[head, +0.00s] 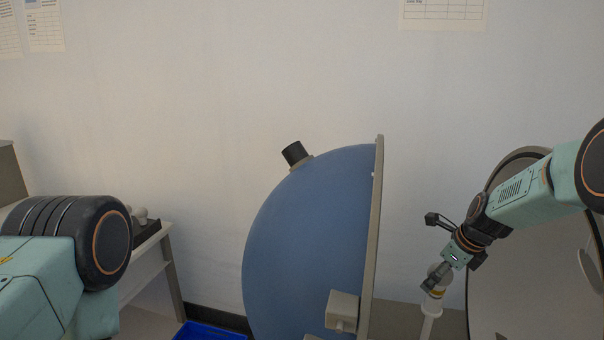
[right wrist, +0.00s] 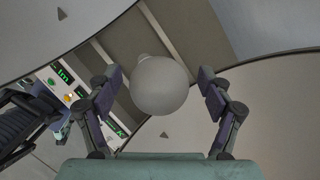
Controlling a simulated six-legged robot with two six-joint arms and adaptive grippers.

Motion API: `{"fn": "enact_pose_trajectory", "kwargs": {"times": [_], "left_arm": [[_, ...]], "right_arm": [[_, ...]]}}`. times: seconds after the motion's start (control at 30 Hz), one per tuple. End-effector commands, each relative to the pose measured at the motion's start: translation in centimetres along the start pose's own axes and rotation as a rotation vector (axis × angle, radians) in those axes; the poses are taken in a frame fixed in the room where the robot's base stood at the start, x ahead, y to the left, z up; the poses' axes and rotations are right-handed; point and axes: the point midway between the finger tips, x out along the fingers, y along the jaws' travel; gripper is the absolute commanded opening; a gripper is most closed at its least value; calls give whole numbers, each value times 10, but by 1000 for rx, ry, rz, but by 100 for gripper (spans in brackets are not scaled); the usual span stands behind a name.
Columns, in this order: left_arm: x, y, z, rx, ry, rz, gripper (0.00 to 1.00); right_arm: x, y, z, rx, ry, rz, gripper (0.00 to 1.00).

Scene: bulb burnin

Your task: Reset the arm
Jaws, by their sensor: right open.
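My right gripper (head: 449,277) is right at the bulb, coming down from the upper right. In the right wrist view the bulb (right wrist: 160,86) shows between the two fingers of the right gripper (right wrist: 161,78), with a gap on each side. The fingers are open and hold nothing. Of my left arm only thick links show at the left edge; its gripper is out of view.
A large blue half-dome (head: 310,250) with a pale flat rim stands left of the post. A round grey disc (head: 520,270) stands to the right, behind my right arm. A side table (head: 150,249) is at the left, with a blue bin (head: 205,332) on the floor. A lit green display (right wrist: 62,76) shows in the wrist view.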

Motion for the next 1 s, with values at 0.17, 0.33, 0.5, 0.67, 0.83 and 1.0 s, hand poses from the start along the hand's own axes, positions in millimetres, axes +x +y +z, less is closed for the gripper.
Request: {"fn": "enact_pose_trajectory", "kwargs": {"times": [0.17,0.33,0.5,0.67,0.83,1.0], "left_arm": [[-19,0,0,0,0,0,40],[-33,0,0,0,0,0,40],[-45,0,0,0,0,0,40],[-52,0,0,0,0,0,40],[-54,0,0,0,0,0,40],[-53,0,0,0,0,0,40]], "right_arm": [[-3,0,1,92,18,-38,80],[-3,0,2,174,28,-72,80],[-3,-1,1,242,39,-100,80],[-2,-1,1,287,45,-120,80],[-1,-1,1,306,45,-126,80],[0,-1,0,299,45,-124,80]]}}
